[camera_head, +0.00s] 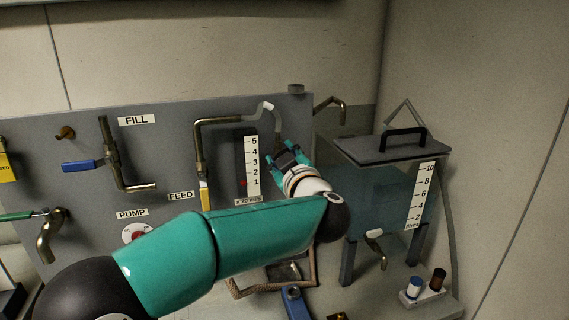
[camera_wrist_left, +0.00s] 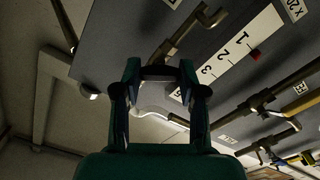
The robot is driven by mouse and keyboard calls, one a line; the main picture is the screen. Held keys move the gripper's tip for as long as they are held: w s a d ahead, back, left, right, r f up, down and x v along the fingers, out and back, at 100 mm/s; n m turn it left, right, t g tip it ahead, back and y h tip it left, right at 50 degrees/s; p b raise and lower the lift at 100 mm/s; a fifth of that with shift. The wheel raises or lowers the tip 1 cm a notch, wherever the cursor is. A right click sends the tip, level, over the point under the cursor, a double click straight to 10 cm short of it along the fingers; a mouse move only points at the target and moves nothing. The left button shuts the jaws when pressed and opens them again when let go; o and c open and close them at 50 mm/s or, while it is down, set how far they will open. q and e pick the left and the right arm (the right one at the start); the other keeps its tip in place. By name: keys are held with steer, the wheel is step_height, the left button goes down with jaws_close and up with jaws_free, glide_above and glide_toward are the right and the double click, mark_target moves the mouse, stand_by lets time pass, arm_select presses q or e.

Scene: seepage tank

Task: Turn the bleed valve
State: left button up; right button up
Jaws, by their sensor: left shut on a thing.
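My left gripper (camera_head: 285,158) is at the right part of the grey panel, just right of the level scale (camera_head: 252,168). Its teal fingers are closed on a small dark part, which I take to be the bleed valve; fingers and wrist hide most of it. In the left wrist view the gripper (camera_wrist_left: 159,72) has a finger on each side of a dark bar (camera_wrist_left: 160,71). A brass pipe (camera_wrist_left: 183,35) runs up close behind it. My right gripper is not in view.
A lidded water tank (camera_head: 375,190) with its own scale stands close right of my wrist. Brass feed pipe (camera_head: 199,150), blue-handled fill valve (camera_head: 83,166) and red pump button (camera_head: 138,233) are on the panel to the left. A small holder (camera_head: 423,297) stands lower right.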

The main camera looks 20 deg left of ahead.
arm_select(q)
steer(key=shift+f+n+b, duration=0.15)
steer(key=shift+n+b, duration=1.7)
steer(key=shift+n, duration=1.55)
steer(key=o, duration=1.2)
steer(key=shift+c, duration=0.2)
steer(key=v, duration=1.2)
